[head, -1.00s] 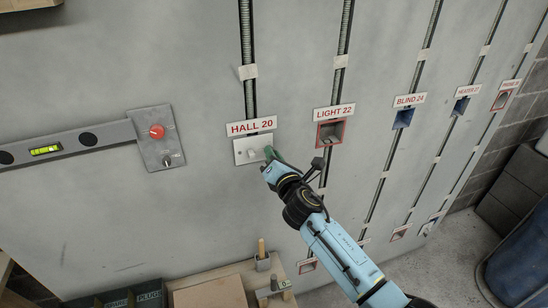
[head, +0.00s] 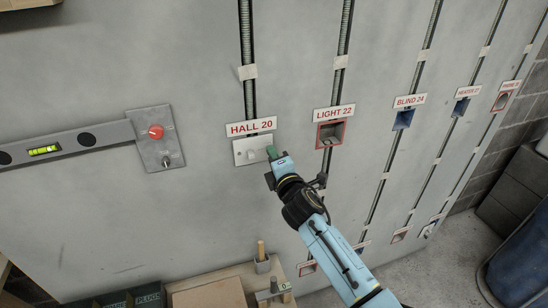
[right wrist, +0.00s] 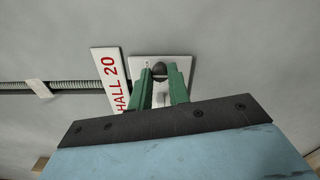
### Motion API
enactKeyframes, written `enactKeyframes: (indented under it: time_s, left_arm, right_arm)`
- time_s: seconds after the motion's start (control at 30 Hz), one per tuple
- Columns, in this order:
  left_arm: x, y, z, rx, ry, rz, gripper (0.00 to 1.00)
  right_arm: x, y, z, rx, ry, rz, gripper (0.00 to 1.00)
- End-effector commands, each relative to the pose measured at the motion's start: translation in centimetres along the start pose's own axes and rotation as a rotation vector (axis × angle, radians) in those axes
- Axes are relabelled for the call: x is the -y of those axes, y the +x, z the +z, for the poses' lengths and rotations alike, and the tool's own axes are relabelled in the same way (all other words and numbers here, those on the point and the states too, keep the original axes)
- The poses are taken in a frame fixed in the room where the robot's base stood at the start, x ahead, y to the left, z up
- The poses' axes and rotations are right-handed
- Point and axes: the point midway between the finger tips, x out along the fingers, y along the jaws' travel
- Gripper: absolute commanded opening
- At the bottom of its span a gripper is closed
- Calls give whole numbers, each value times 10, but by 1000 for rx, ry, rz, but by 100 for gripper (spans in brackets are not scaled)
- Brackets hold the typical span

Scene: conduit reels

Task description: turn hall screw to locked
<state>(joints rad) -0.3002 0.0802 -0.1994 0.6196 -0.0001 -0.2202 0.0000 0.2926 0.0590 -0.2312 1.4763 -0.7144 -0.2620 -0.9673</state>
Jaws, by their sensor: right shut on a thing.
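The hall switch plate (head: 247,151), a white plate, is on the grey wall under the red-lettered HALL 20 label (head: 251,127). My right gripper (head: 271,154) is at the plate's right end, its green fingers toward the wall. In the right wrist view, the plate (right wrist: 183,62) lies behind the fingers. The screw is hidden in the head view. How far it is turned is hard to tell. My left gripper is out of view.
A LIGHT 22 box (head: 330,134) with a red rim is right of the hall plate. A grey plate with a red knob (head: 156,132) and a spirit level (head: 68,146) are at left. A low bench (head: 221,274) stands below.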

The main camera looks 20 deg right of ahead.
Motion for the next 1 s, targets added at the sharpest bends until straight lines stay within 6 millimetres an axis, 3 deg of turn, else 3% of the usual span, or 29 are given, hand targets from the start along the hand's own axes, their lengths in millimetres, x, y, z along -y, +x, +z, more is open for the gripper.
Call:
enactKeyframes:
  time_s: [0.43, 0.47, 0.6, 1.0]
  left_arm:
    - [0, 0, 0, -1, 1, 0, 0]
    - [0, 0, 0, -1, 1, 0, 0]
    - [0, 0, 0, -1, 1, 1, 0]
    - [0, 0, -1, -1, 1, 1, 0]
  right_arm:
    - [-1, 0, 0, 0, 10, 2, 0]
    - [-1, 0, 0, 0, 10, 2, 22]
    - [-1, 0, 0, 0, 9, 1, 40]
    - [0, -7, 0, -1, 7, 1, 40]
